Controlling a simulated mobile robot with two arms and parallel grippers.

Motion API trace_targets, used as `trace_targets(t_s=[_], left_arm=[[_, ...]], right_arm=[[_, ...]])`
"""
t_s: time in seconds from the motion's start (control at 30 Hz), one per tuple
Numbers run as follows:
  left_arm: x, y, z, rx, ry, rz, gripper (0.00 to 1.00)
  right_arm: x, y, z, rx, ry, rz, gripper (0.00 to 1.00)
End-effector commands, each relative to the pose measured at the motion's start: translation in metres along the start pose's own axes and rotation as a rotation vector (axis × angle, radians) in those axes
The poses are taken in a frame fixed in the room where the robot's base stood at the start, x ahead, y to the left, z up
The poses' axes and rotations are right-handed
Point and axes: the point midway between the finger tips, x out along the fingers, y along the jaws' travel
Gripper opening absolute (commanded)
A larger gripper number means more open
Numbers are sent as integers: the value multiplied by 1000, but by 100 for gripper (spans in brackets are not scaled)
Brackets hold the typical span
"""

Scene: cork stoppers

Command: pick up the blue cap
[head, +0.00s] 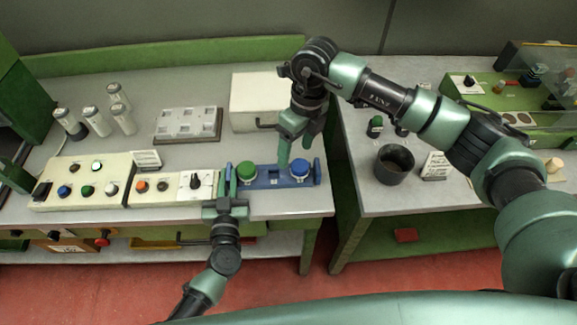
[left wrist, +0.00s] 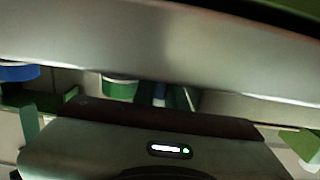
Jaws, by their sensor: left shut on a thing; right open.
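The blue cap (head: 299,168) sits at the right end of a blue holder (head: 272,184) on the left bench. A green cap (head: 247,170) sits at the holder's left end. My right gripper (head: 295,151) is open and empty, pointing down just above and behind the blue cap. My left gripper (head: 226,183) is shut at the holder's left end, beside the green cap, and appears to grip the holder's end; the exact contact is hidden. The left wrist view shows the blue cap (left wrist: 18,72) at the left edge and part of the green cap (left wrist: 120,88).
Button boxes (head: 80,185) stand left of the holder. A grey tray (head: 188,124), a white box (head: 257,100) and several white cylinders (head: 98,121) are behind. A gap separates this bench from the right one, which carries a dark cup (head: 394,165).

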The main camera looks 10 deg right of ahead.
Motion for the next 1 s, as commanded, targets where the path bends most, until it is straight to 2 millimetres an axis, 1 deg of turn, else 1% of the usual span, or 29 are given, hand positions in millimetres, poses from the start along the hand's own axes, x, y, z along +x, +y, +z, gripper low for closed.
trace_targets(t_s=[0.03,0.17,0.2,0.27,0.3,0.37,0.4,0.47,0.5,0.57,0.6,0.7,0.83,0.9,1.0], left_arm=[[0,0,0,-1,-1,-1,0],[0,0,0,-1,-1,-1,0],[0,-1,0,-1,-1,-1,0],[0,0,0,-1,-1,-1,0],[0,0,0,-1,-1,-1,0],[0,0,0,0,-1,-1,0],[0,0,0,0,-1,-1,0],[0,0,0,0,-1,-1,0],[0,0,0,0,-1,-1,0],[0,0,0,0,-1,0,0],[0,0,0,0,-1,0,0],[0,0,0,0,-1,0,0],[0,0,0,0,-1,0,0],[0,0,0,0,-1,0,0],[0,0,0,0,0,0,0]], right_arm=[[12,8,-5,85,-17,70,69],[32,30,-12,391,-74,293,69],[37,34,-14,499,-85,363,69],[41,39,-17,659,-96,468,69],[43,41,-19,769,-99,535,69],[44,41,-23,935,-97,634,69],[44,40,-25,1046,-94,700,69],[44,34,-30,1214,-83,794,69],[44,30,-34,1326,-73,856,69],[43,21,-41,1491,-55,947,69],[42,14,-47,1601,-40,1007,69],[39,-7,-61,1856,0,1147,69],[34,-33,-80,2119,49,1299,69],[32,-44,-88,2221,70,1362,69],[28,-55,-97,2319,95,1426,69]])
